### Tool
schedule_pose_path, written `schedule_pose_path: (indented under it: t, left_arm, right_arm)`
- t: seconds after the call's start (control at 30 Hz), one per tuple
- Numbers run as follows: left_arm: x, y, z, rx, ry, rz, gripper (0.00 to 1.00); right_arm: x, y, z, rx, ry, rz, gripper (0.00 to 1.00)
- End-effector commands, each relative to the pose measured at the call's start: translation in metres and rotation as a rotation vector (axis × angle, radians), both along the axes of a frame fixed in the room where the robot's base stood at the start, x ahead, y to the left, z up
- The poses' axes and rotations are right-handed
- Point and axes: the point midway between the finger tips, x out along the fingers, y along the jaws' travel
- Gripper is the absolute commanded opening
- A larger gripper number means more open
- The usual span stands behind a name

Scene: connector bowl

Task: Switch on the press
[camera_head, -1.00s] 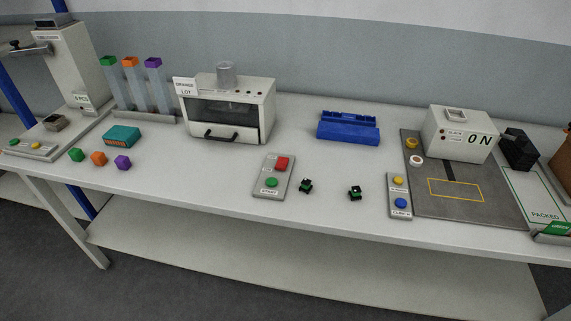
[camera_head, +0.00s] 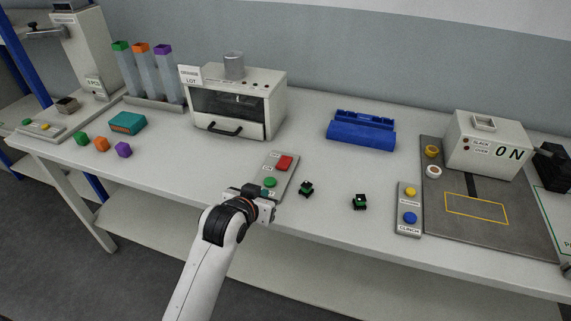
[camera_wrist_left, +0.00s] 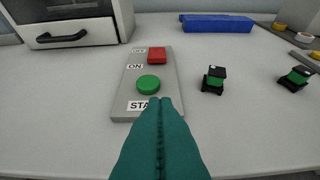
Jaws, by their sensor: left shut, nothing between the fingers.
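A grey button panel (camera_head: 283,187) lies flat near the table's front edge, with a red button (camera_head: 284,162) at its far end and a green button (camera_head: 269,182) nearer. In the left wrist view the green button (camera_wrist_left: 148,83) sits between an ON label and a partly covered START label (camera_wrist_left: 140,105). My left gripper (camera_head: 268,194) is at the panel's near end. Its teal fingers (camera_wrist_left: 160,104) are shut and empty, with tips just short of the green button in the picture; contact cannot be told. My right gripper is out of view. I cannot tell which machine is the press.
A white oven-like machine (camera_head: 270,105) with a handle stands behind the panel. Two small black-green connectors (camera_head: 306,189) (camera_head: 360,202) lie right of it. A blue rack (camera_head: 361,134) is further back. Another panel with yellow and blue buttons (camera_head: 409,207) lies at right. Coloured cubes (camera_head: 101,144) are at left.

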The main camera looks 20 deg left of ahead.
Motion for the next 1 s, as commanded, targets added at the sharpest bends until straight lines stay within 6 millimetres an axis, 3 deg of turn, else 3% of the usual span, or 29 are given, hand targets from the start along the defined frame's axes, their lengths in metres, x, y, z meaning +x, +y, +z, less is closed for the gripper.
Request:
schedule_pose_path:
  t: [0.1, 0.3, 0.73, 1.0]
  left_arm:
    - [0.029, 0.0, 0.03, -0.013, -0.095, 0.008, 0.0]
    - [0.05, 0.0, 0.055, -0.026, -0.172, 0.013, 0.0]
    - [0.055, 0.0, 0.055, -0.027, -0.177, 0.013, 0.0]
    - [0.097, -0.002, 0.039, -0.027, -0.174, 0.014, 0.0]
  right_arm:
    - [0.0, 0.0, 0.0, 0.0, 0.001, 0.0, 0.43]
    - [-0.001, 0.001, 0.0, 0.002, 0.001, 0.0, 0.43]
    - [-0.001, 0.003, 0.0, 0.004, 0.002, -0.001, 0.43]
    - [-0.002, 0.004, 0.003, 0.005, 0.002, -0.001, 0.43]
